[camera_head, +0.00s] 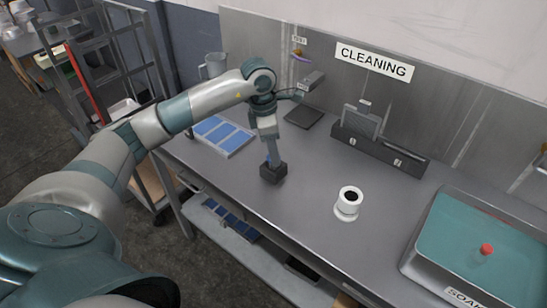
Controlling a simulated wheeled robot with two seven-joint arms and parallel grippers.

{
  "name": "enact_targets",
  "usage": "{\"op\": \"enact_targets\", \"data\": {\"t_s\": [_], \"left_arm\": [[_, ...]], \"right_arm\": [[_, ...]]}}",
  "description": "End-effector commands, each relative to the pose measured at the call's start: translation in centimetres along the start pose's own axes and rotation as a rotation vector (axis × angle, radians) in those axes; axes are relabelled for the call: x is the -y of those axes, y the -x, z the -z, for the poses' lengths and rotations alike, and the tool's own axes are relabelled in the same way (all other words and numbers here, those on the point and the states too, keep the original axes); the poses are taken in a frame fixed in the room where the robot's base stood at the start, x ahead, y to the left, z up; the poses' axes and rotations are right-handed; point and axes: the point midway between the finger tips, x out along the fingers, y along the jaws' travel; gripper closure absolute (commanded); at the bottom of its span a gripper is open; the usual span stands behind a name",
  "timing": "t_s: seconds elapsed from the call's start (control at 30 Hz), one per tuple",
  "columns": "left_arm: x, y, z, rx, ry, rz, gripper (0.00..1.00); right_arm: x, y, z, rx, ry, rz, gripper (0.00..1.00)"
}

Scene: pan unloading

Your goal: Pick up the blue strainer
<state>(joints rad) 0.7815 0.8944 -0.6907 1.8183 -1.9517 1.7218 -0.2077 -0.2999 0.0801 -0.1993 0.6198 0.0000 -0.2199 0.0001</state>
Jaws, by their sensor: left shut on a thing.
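My left gripper (270,152) points down over the table's left part and is shut on a small blue piece (268,161), which appears to be the blue strainer. Most of it is hidden by the fingers. Right below is a dark square block (273,173) on the metal table (305,215). I cannot tell whether the blue piece stands in the block or is clear of it. My right gripper is not in view.
A white round container (348,203) stands right of the block. A teal soak basin (450,235) with a red knob is at the right. A tray with blue panels (222,134) lies at the left. A dark rack (378,150) lines the back wall.

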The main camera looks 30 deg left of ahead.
Motion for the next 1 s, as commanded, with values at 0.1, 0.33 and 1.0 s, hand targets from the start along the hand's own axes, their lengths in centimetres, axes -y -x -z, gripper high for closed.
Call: {"op": "enact_targets", "data": {"t_s": [0.1, 0.33, 1.0], "left_arm": [[-0.1, 1.4, -0.3, 0.004, -0.001, -0.005, 0.92], [3.1, 3.6, -3.8, 0.005, -0.007, -0.003, 0.92], [8.4, 7.5, -9.3, 0.0, 0.0, -0.001, 0.92]], "right_arm": [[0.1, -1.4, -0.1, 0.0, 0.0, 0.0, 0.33], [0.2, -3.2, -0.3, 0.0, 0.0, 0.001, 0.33], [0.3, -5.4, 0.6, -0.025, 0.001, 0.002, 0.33]]}}
